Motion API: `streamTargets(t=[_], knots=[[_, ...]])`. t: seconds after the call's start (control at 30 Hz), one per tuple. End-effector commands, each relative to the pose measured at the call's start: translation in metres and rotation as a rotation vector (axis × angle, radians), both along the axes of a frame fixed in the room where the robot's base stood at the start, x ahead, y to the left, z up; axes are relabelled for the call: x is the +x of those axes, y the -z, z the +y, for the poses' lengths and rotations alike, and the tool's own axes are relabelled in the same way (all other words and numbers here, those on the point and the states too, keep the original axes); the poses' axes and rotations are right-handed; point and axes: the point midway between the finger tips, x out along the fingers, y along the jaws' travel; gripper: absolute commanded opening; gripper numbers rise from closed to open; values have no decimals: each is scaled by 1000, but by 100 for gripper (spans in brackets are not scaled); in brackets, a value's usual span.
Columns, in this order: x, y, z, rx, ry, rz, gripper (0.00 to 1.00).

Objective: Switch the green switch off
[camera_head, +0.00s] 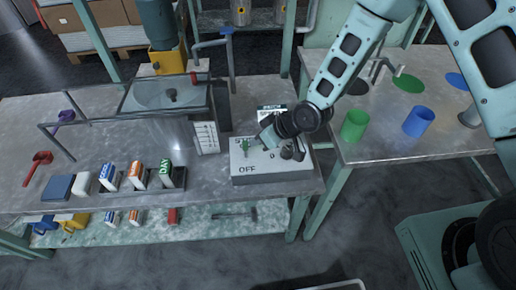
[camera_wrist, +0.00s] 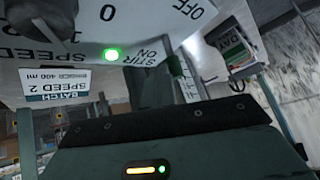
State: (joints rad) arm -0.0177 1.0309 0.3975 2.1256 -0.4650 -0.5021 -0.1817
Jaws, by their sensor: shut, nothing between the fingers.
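The pale control box (camera_head: 272,172) sits on the left table near its right end, with OFF printed towards its front left. The small green switch (camera_head: 246,146) stands on the left part of its top, by the STIR lettering. In the wrist view the panel (camera_wrist: 165,20) appears upside down, with STIR ON, OFF, SPEED and a lit green lamp (camera_wrist: 113,54). My gripper (camera_head: 268,137) is shut and empty, low over the back of the box, just right of the switch. I cannot tell whether it touches the switch; the gripper partly hides the panel.
A dark knob (camera_head: 289,152) is on the box's right side. Several labelled blocks, including a DAY block (camera_head: 166,173), stand further left. Green (camera_head: 353,126) and blue (camera_head: 418,122) cups are on the right table.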

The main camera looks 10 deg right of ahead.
Motion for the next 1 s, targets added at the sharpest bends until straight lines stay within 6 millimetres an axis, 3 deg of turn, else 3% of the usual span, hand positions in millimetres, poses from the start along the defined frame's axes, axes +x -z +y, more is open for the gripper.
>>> streamTargets(t=[0.33,1.0], knots=[[-9,5,1,-8,-4,-219,0],[8,7,0,-7,0,-212,0]])
